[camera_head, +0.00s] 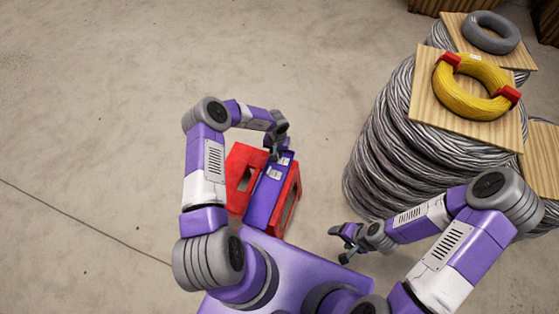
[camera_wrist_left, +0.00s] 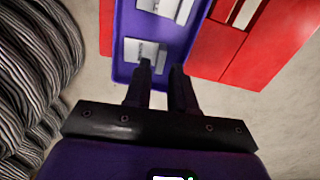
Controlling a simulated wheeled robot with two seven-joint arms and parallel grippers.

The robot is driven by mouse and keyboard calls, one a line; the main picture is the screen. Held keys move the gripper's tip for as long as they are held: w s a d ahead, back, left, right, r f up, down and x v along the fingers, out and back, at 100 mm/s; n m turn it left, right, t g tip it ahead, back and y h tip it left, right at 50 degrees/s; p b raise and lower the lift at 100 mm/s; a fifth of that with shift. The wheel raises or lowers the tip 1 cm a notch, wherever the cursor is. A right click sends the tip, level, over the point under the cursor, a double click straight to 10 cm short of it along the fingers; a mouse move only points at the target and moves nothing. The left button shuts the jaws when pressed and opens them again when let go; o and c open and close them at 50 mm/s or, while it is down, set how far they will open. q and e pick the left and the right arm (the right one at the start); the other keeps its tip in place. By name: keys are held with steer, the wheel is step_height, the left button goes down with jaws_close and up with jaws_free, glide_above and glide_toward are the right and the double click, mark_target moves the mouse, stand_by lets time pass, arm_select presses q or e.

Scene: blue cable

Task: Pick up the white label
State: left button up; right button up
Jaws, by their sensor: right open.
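Two white labels with printing lie in a narrow purple tray (camera_head: 260,207) in front of me. The nearer label (camera_head: 274,174) and the farther label (camera_head: 284,161) also show in the left wrist view, one near the fingertips (camera_wrist_left: 140,48) and one at the top edge (camera_wrist_left: 166,8). My left gripper (camera_head: 275,153) is over the tray. In the left wrist view its fingers (camera_wrist_left: 160,70) are apart with nothing between them, close to one label; whether they touch it I cannot tell. My right gripper (camera_head: 340,242) is open and empty, low to the right of the tray.
Large grey cable spools (camera_head: 390,160) stand at the right. A yellow cable coil (camera_head: 455,92) with red ties and a grey coil (camera_head: 490,32) lie on wooden boards there. The concrete floor at the left is clear.

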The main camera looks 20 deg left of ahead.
mark_target(282, 160)
arm_select(q)
step_height(282, 160, down, 4)
steer(key=shift+a+r+b, duration=0.1)
steer(key=shift+r+b, duration=0.1)
steer(key=shift+b, duration=0.35)
steer(key=shift+r, duration=0.1)
jaws_close()
